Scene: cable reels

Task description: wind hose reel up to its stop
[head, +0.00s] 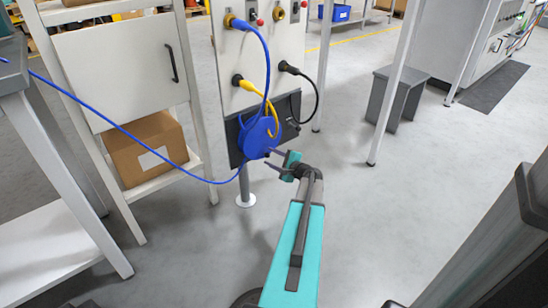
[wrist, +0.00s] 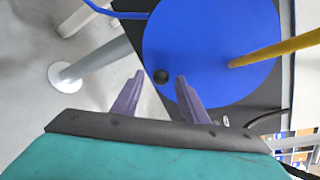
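The blue reel (head: 258,137) is a round disc on the dark lower part of a pale panel. A blue line (head: 125,132) runs from the reel to the left.
A yellow cable (head: 270,97) and a black cable (head: 315,90) hang from the panel (head: 262,45) near the reel. A grey post (head: 244,187) stands below. A shelf with a cardboard box (head: 145,155) is at left; white posts and a grey stool (head: 395,100) at right. Floor around my arm is clear.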

